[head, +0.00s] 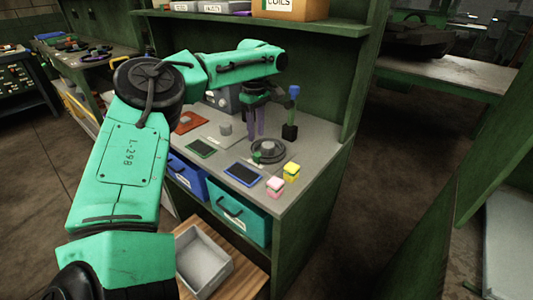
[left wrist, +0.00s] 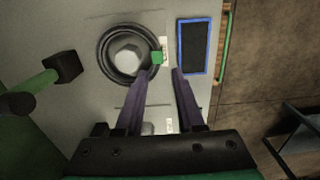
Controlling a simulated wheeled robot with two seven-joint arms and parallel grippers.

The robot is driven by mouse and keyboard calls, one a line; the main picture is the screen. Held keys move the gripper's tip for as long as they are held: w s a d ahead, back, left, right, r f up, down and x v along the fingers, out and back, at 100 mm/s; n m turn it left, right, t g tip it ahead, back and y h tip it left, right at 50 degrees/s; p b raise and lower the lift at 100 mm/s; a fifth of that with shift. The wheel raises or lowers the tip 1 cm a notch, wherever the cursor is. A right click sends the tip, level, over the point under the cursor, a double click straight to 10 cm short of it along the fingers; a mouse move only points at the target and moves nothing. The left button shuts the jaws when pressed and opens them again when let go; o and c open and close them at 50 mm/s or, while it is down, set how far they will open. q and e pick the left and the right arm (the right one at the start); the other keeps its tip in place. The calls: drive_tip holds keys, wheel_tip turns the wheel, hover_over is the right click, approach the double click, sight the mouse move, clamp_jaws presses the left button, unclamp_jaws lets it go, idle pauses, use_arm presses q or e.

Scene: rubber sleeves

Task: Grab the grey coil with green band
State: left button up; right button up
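The grey coil with green band (head: 280,154) lies flat on the workbench around a lighter grey round piece. It also shows in the left wrist view (left wrist: 104,64), with its green band (left wrist: 157,58) on the right side. My left gripper (head: 256,135) is above the bench, behind and slightly left of the coil in the head view. Its two purple fingers (left wrist: 161,76) are apart and empty. My right gripper is in neither view.
A green post with a blue top (head: 291,112) stands in a black base beside the coil. A blue-framed pad (head: 242,175), a yellow block (head: 291,171) and a pink block (head: 276,186) lie in front. A grey cylinder (head: 225,128) stands left. A shelf (head: 250,19) overhangs the back.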

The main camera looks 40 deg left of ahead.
sight(258, 154)
use_arm(q)
drive_tip(key=f, duration=0.5)
drive_tip(key=f+p, duration=0.1)
drive_tip(key=f, duration=0.2)
drive_tip(key=shift+w+f, duration=0.2)
drive_tip(key=shift+w, duration=0.1)
drive_tip(key=shift+r, duration=0.1)
clamp_jaws()
drive_tip(key=shift+r, duration=0.1)
idle(0.6)
